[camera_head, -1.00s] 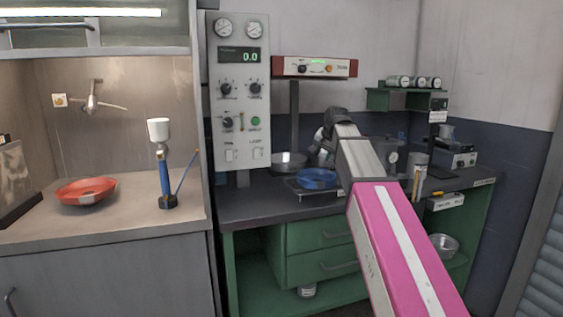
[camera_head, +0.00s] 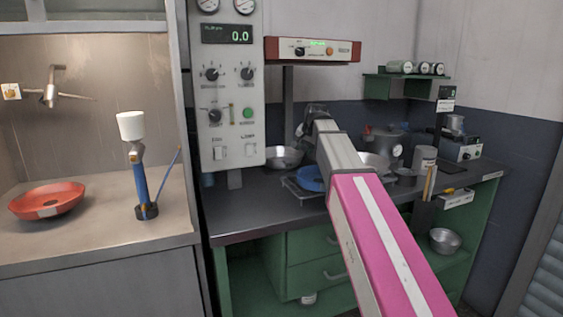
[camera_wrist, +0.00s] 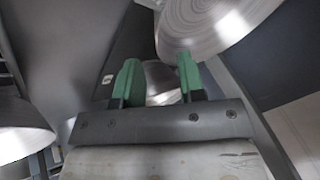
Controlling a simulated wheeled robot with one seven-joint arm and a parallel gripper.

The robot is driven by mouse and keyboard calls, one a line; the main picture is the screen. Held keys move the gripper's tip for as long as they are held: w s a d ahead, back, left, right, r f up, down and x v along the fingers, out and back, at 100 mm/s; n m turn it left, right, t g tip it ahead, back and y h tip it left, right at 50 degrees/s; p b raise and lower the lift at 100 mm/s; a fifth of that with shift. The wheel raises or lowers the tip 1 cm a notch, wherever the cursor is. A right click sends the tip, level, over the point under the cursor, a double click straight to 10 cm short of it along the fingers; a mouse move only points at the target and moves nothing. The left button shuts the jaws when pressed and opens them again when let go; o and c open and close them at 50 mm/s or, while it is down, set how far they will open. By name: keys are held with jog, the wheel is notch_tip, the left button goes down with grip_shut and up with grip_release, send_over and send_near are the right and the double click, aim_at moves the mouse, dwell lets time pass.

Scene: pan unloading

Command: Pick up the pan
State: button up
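Several pan-like dishes are in view and I cannot tell which one is the pan. In the head view a silver dish (camera_head: 284,157) and a second silver one (camera_head: 374,162) stand on the dark worktop. A blue dish (camera_head: 309,180) sits between them, partly hidden by my arm. A red dish (camera_head: 46,200) lies on the left counter. In the wrist view my gripper (camera_wrist: 160,78) has its green fingers apart. A metal surface (camera_wrist: 162,77) shows beyond and between them, with no clear contact. A large round metal dish (camera_wrist: 205,22) is at upper right.
A control panel (camera_head: 228,85) stands left of the arm. A blue stand with a white cup (camera_head: 141,180) is on the left counter. A pot (camera_head: 388,143) and boxes crowd the worktop's right. Another silver bowl (camera_head: 445,240) sits on the lower shelf.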

jog(key=shift+x, duration=2.95)
jog(key=shift+w+d, duration=0.1)
jog(key=shift+d, duration=0.05)
grip_shut()
